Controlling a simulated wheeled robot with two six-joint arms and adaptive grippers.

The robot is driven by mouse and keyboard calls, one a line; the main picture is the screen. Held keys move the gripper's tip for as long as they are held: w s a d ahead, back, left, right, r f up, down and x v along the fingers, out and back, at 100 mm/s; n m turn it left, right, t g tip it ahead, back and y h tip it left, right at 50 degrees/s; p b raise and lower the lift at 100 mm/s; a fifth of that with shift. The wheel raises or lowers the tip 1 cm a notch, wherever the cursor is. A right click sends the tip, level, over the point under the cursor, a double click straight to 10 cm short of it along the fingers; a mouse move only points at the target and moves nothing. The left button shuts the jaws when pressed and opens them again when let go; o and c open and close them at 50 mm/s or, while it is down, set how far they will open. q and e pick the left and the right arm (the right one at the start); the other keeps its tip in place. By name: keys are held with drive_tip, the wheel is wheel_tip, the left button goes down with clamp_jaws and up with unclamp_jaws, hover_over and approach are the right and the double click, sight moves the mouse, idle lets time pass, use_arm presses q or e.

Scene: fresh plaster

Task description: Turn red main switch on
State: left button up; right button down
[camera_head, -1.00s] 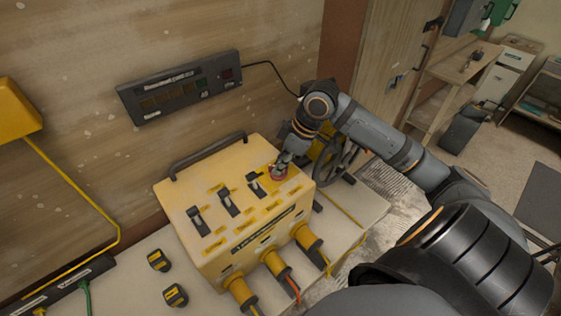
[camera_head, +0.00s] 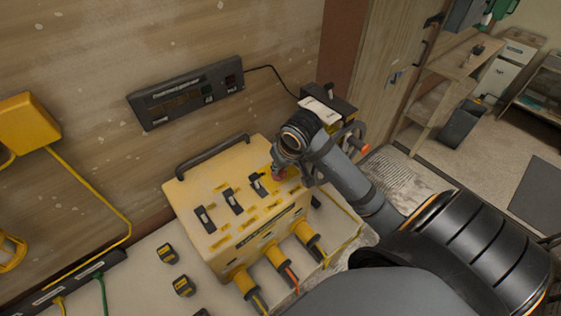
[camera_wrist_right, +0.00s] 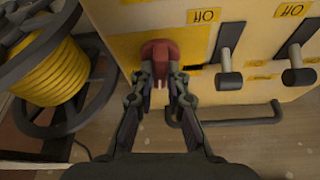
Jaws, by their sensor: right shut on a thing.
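The red main switch (camera_wrist_right: 160,52) is a red knob on the yellow power box (camera_wrist_right: 125,22), beside a row of black toggle levers. In the right wrist view my right gripper (camera_wrist_right: 158,78) has its two fingers closed on either side of the red knob. The knob's marking is hidden in both views. My left gripper is not in view.
Black toggle levers (camera_head: 231,200) stand left of the switch, with "Off" labels near them in the wrist view. A cable reel (camera_wrist_right: 50,70) with yellow cable stands close beside the box. A dark indicator panel (camera_head: 186,96) hangs on the wooden wall. Plugs with cables fill the box's front.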

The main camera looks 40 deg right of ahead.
drive_tip(key=m, duration=0.2)
drive_tip(key=m+h+p, duration=0.1)
drive_tip(key=shift+a+m, duration=0.2)
drive_tip(key=shift+m, duration=0.2)
drive_tip(key=shift+m+g+h, duration=0.5)
drive_tip(key=shift+m+h, duration=0.3)
drive_tip(key=shift+m, duration=0.9)
drive_tip(key=c, duration=1.3)
unclamp_jaws()
drive_tip(key=shift+c, duration=0.2)
